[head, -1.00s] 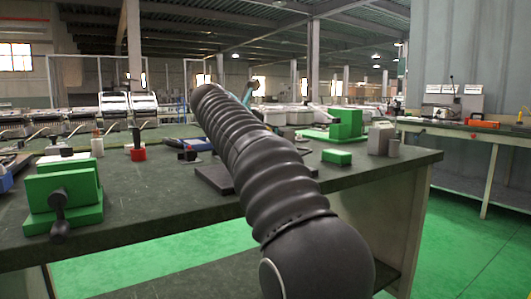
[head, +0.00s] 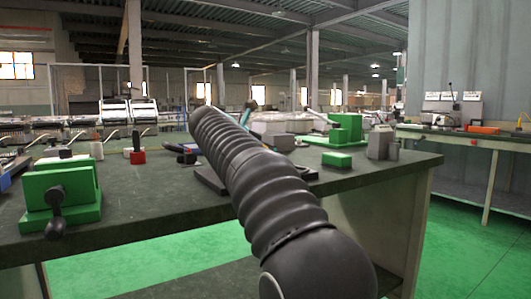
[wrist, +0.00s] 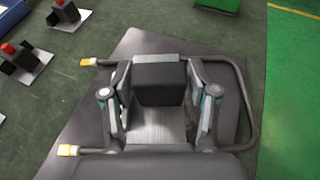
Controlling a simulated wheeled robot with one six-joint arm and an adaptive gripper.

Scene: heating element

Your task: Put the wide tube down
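The wide tube (wrist: 246,92) is a dark rod bent into a U, with two yellow ends at the left, in the wrist view. Its bend is at the right, and its legs run left to right past my gripper (wrist: 160,77). My fingers stand apart on either side of a black block (wrist: 161,84), which has a metal surface below it. I cannot tell whether the fingers press on the block or tube; parts of both legs are hidden. The tube appears over a dark plate (wrist: 75,140). In the head view my arm hides the tube and most of my gripper.
A green vise (head: 62,192) stands at the table's left front. A green block (head: 337,160), grey blocks (head: 380,143) and a green fixture (head: 346,128) stand at the right. Small red-topped parts (wrist: 22,58) are left of the plate. The table front (head: 150,215) is clear.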

